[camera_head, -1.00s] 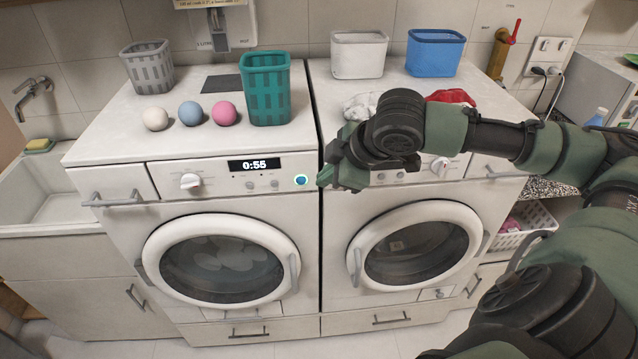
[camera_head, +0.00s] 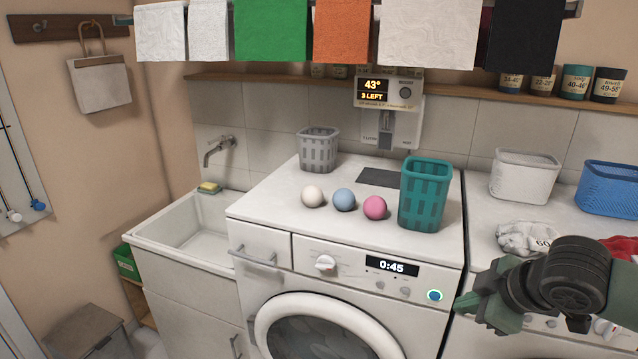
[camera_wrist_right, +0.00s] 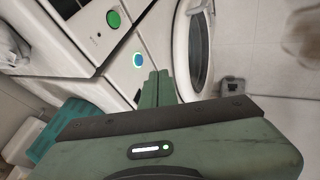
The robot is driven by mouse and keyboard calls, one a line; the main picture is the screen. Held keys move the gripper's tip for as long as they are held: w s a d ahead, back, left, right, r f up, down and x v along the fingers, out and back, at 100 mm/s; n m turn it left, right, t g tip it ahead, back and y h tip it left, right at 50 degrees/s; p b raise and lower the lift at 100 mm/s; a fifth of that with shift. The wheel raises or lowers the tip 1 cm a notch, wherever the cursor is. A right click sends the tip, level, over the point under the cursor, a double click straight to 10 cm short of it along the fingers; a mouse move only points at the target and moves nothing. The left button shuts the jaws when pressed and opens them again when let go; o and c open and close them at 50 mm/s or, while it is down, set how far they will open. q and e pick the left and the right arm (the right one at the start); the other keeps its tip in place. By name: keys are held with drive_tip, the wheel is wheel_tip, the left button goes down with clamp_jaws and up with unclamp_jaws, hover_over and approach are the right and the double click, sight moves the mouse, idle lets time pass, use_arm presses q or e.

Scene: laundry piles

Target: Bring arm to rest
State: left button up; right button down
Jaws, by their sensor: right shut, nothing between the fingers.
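My right gripper (camera_head: 468,304) is shut and empty in the head view, at the front of the machines. Its fingertips point left, just right of and below the lit blue button (camera_head: 434,295) on the left washing machine (camera_head: 262,230). In the right wrist view the closed green fingers (camera_wrist_right: 160,88) are near the lit button (camera_wrist_right: 138,60), apart from it in the picture. The left machine's display (camera_head: 392,266) reads 0:45. My left gripper is not in view.
White, blue and pink balls, a grey basket (camera_head: 318,149) and a teal basket (camera_head: 425,194) stand on the left machine. White cloth (camera_head: 527,238) lies on the right machine near white and blue baskets. Towels hang above. A sink (camera_head: 190,235) is at left.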

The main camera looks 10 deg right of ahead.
drive_tip(key=s+a+f+m+g+y, duration=0.1)
drive_tip(key=s+a+f+m, duration=0.1)
drive_tip(key=s+a+f, duration=0.45)
drive_tip(key=s+a+f+m+g, duration=0.15)
drive_tip(key=s+a+f, duration=0.25)
drive_tip(key=a+f, duration=0.6)
drive_tip(key=s+d+f+m+g+h, duration=0.25)
drive_tip(key=s+f+m, duration=0.25)
drive_tip(key=s+f, duration=0.4)
wheel_tip(320, 180, down, 25)
drive_tip(key=s+b, duration=0.2)
drive_tip(key=s+d+f+g+b, duration=0.1)
drive_tip(key=s+d+f, duration=0.2)
drive_tip(key=s+f, duration=1.4)
drive_tip(key=shift+s+f, duration=0.35)
drive_tip(key=shift+f, duration=0.6)
drive_tip(key=shift+y, duration=0.25)
